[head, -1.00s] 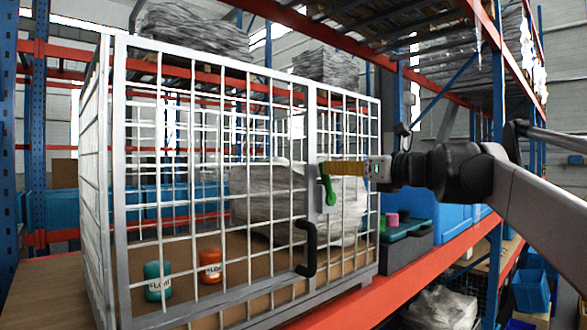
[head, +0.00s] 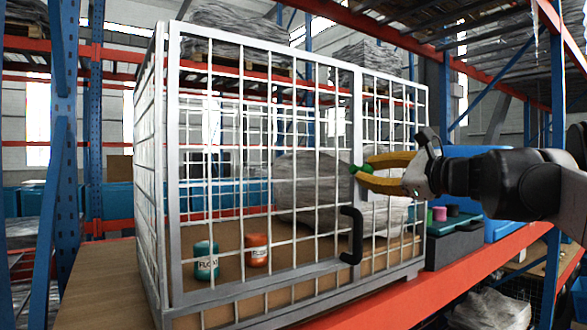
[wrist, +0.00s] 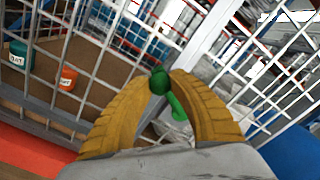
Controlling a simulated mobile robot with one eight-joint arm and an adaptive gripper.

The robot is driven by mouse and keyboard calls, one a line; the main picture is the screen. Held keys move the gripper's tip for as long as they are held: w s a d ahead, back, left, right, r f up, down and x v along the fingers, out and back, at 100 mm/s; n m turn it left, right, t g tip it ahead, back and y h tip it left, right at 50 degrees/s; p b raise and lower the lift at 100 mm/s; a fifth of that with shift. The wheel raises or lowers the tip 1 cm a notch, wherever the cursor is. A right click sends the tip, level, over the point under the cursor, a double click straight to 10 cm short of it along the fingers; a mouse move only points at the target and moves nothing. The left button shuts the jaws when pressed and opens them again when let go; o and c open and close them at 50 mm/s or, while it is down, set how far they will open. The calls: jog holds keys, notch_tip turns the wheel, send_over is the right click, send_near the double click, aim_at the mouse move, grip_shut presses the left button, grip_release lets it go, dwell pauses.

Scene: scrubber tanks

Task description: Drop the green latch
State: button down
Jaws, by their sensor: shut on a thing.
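The green latch (head: 357,170) is on the front of the white wire cage (head: 262,52), by the door's upright frame bar. Only a small part of it shows in the head view, at my fingertips. In the wrist view its round green end (wrist: 159,81) is between the yellow fingertips, and a green arm (wrist: 177,107) slants down to the right. My gripper (head: 359,172) is shut on the latch, coming from the right. The fingers partly hide the latch and its mount.
A black door handle (head: 351,236) sits just below the latch. A teal can (head: 206,261) and an orange can (head: 257,249) stand inside the cage. An orange shelf beam (head: 395,296) runs along the front. Dark and blue bins (head: 455,246) stand right of the cage.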

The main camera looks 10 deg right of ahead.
jog(key=f+n, duration=0.1)
jog(key=a+f+n+b, duration=0.1)
jog(key=n, duration=0.1)
jog(key=shift+s+f, duration=0.15)
jog(key=shift+f, duration=0.1)
jog(key=shift+f+n+b, duration=0.45)
jog(key=shift+f+n, duration=0.4)
jog(key=shift+n, duration=0.65)
jog(key=c, duration=1.2)
grip_release()
